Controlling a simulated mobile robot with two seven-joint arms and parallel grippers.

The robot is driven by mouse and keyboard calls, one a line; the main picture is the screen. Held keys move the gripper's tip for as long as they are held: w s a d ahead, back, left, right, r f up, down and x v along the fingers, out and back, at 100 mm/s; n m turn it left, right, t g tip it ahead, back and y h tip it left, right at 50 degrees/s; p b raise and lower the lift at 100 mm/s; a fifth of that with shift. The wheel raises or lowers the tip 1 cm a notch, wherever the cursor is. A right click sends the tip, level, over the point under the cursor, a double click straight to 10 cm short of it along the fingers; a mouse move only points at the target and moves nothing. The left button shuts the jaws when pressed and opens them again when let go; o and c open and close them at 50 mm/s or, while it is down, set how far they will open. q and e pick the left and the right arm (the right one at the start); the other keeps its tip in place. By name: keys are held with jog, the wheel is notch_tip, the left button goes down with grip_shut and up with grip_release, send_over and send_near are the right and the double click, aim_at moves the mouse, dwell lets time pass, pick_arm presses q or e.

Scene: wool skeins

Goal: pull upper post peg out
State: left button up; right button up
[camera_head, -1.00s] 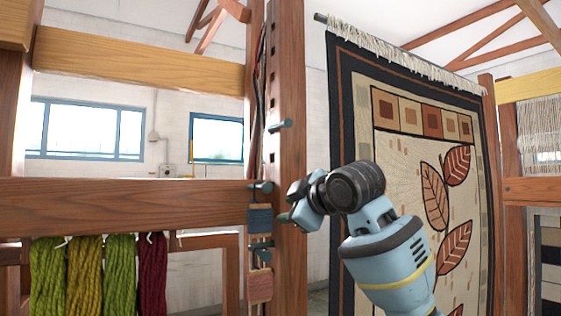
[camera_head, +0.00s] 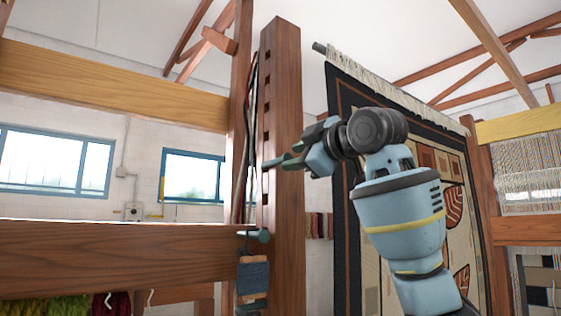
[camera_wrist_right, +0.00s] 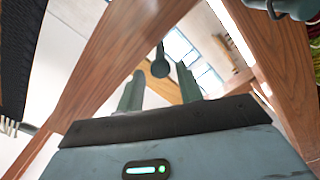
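In the right wrist view the two fingers (camera_wrist_right: 158,88) are apart. The round end of the peg (camera_wrist_right: 160,66) shows in the gap beyond them, with no finger seen closed on it. A lower peg (camera_head: 256,235) is in the post at the wooden beam. My left gripper is not in view.
A wide beam (camera_head: 120,262) runs left from the post, with a lighter beam (camera_head: 110,88) above. A patterned rug (camera_head: 340,190) hangs behind my right arm. Open air lies between the two beams.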

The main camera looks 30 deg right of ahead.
aim_at(288, 158)
jog(key=shift+w+a, duration=0.15)
jog(key=shift+w, duration=1.3)
jog(key=shift+w+a, duration=0.1)
jog(key=shift+w, duration=1.3)
grip_shut()
